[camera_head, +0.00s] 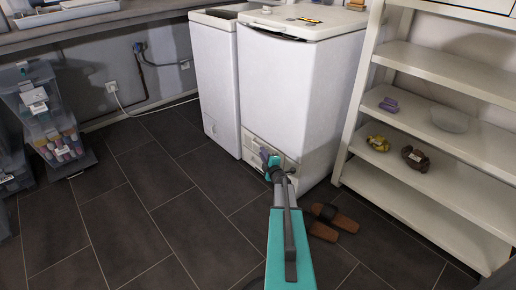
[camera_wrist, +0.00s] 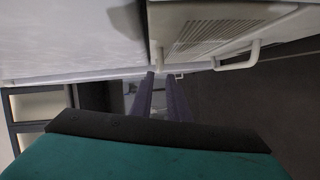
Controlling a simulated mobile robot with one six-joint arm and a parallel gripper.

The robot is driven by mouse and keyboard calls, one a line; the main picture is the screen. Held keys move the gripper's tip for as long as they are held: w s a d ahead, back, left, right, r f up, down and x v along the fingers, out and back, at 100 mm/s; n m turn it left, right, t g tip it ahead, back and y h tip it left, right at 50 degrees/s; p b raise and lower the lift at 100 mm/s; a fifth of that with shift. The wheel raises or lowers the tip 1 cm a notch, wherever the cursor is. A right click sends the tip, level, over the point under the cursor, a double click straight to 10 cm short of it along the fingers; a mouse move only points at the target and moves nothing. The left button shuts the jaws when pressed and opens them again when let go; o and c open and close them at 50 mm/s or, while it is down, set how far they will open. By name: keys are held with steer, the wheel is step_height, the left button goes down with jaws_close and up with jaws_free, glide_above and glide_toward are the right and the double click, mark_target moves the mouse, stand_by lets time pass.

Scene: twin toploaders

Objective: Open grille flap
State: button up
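The grille flap (camera_head: 255,145) is a pale panel low on the front of the larger white toploader (camera_head: 290,95). My gripper partly covers it in the head view, and it looks in place against the machine. In the wrist view the flap (camera_wrist: 215,32) shows its slatted grille at the top, with a pale bar handle (camera_wrist: 240,58) standing out from its edge. The fingertips are beside the flap, left of the handle; contact cannot be told. In the head view my gripper (camera_head: 268,158) is in front of the flap.
A narrower white toploader (camera_head: 215,75) stands to the left. A white shelf unit (camera_head: 430,125) stands close on the right. Brown slippers (camera_head: 335,218) lie on the floor near my arm. Clear stacked bins (camera_head: 45,110) stand at left. The dark tiled floor (camera_head: 150,200) at left is free.

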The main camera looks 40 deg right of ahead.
steer(key=shift+b+x, duration=1.05)
steer(key=shift+x, duration=2.9)
steer(key=shift+r, duration=0.1)
steer(key=shift+c, duration=0.4)
jaws_close()
steer(key=shift+s, duration=0.1)
